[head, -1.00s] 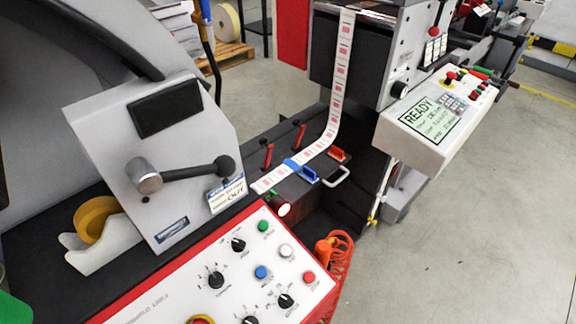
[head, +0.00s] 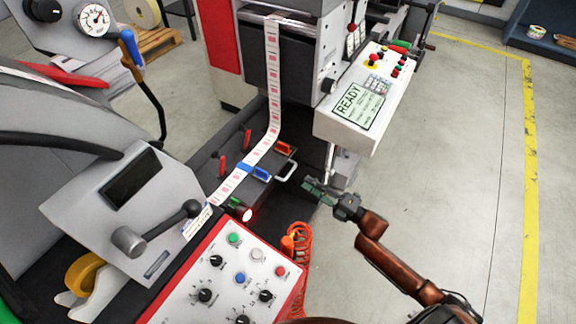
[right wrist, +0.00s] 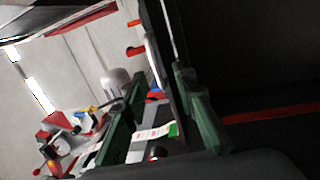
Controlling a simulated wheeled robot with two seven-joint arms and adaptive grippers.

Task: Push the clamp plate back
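On the dark splice table (head: 228,160) in the head view, the label web (head: 252,155) passes a blue clamp piece (head: 246,167) with a blue handle (head: 262,173). I cannot tell for sure which part is the clamp plate. My right gripper (head: 311,187) is just right of the white handle, apart from it in this view. In the right wrist view, its green fingers (right wrist: 160,82) stand apart with a gap. My left gripper is out of view.
Two red levers (head: 222,165) stand on the table's left side. The printer's READY console (head: 365,105) overhangs behind my gripper. The floor at right is clear.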

